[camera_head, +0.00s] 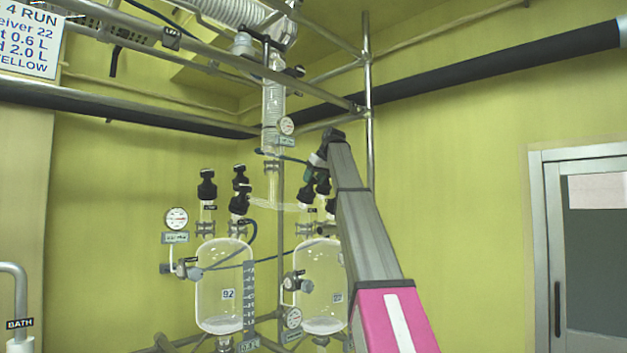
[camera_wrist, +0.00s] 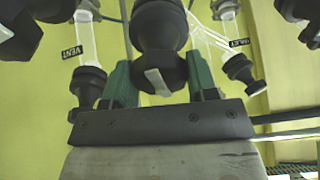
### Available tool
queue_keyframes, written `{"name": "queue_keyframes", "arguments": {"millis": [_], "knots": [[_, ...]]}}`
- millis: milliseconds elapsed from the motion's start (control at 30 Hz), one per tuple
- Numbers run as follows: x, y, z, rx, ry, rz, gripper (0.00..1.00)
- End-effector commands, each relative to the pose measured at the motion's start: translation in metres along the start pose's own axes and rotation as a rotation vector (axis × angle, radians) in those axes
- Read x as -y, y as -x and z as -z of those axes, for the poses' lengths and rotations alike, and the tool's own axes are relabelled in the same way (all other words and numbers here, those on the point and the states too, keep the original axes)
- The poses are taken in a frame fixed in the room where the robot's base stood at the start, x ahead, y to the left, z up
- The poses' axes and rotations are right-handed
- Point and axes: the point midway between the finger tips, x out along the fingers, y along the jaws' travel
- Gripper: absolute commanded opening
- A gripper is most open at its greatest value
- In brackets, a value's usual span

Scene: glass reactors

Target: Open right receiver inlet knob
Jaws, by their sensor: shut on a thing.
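The right glass receiver (camera_head: 322,268) stands with its black knobs (camera_head: 330,205) above it, partly hidden by my arm. My gripper (camera_head: 316,169) is up among these knobs. In the wrist view my gripper (camera_wrist: 158,76) has its green fingers on either side of a large black knob (camera_wrist: 158,28) and is shut on it. That knob has a pale flat mark at its lower end, and no label on it is readable. An INLET tag (camera_wrist: 240,42) is on a tube to the right, above another black knob (camera_wrist: 238,68). A VENT tag (camera_wrist: 72,52) is on a tube to the left.
The left receiver (camera_head: 223,287) has its own black knobs (camera_head: 207,185) and a gauge (camera_head: 176,218) nearby. A metal frame post (camera_head: 369,125) rises behind my arm. More black knobs (camera_wrist: 20,30) crowd the wrist view's upper left. The wall to the right is clear up to the door.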

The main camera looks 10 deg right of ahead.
Motion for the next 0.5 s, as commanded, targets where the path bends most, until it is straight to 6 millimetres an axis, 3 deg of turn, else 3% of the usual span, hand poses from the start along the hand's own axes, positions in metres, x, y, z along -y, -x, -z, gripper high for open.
{"name": "queue_keyframes", "arguments": {"millis": [500], "knots": [[-0.0013, 0.0003, 0.0004, 0.001, 0.486, 0.065, 0.29]]}}
